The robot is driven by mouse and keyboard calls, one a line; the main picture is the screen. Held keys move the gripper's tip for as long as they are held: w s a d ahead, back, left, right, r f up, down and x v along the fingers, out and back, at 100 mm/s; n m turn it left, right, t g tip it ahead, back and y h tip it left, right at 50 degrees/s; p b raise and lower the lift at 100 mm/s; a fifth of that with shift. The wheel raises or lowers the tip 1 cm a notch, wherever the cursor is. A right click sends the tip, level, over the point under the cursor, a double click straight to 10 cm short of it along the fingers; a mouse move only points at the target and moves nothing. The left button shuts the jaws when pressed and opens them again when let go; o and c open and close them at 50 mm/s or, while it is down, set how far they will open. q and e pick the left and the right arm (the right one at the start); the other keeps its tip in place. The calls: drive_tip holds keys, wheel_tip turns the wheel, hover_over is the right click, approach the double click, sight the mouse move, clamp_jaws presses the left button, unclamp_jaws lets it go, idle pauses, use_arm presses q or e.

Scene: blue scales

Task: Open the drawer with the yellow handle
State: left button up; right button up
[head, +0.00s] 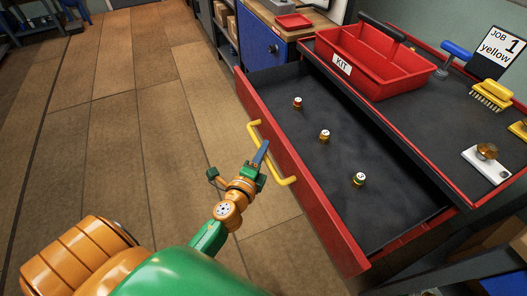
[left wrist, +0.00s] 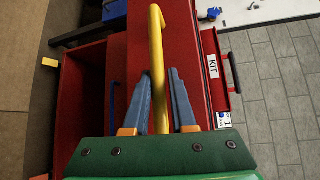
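The drawer with the yellow handle stands pulled far out of the red cabinet, its red front (head: 318,218) toward me and its dark floor showing. The yellow handle (head: 283,181) is a bar on that front. In the left wrist view, the handle (left wrist: 157,45) runs between the two blue fingers of my left gripper (left wrist: 159,72). The fingers stand apart on either side, with narrow gaps beside the bar. In the head view, my left gripper (head: 262,155) is at the middle of the handle. My right gripper does not show.
Three small capped pieces, red (head: 297,103), orange (head: 324,136) and yellow-green (head: 360,180), stand in the drawer. A red KIT tray (head: 362,62), a yellow brush (head: 491,95) and a sign (head: 500,49) are on the cabinet top. The floor at left is clear.

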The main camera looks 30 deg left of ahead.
use_arm(q)
drive_tip(key=o, duration=0.3)
drive_tip(key=shift+a, duration=0.1)
drive_tip(key=shift+f, duration=0.1)
drive_tip(key=s+d+r+b, duration=0.1)
drive_tip(key=s, duration=0.6)
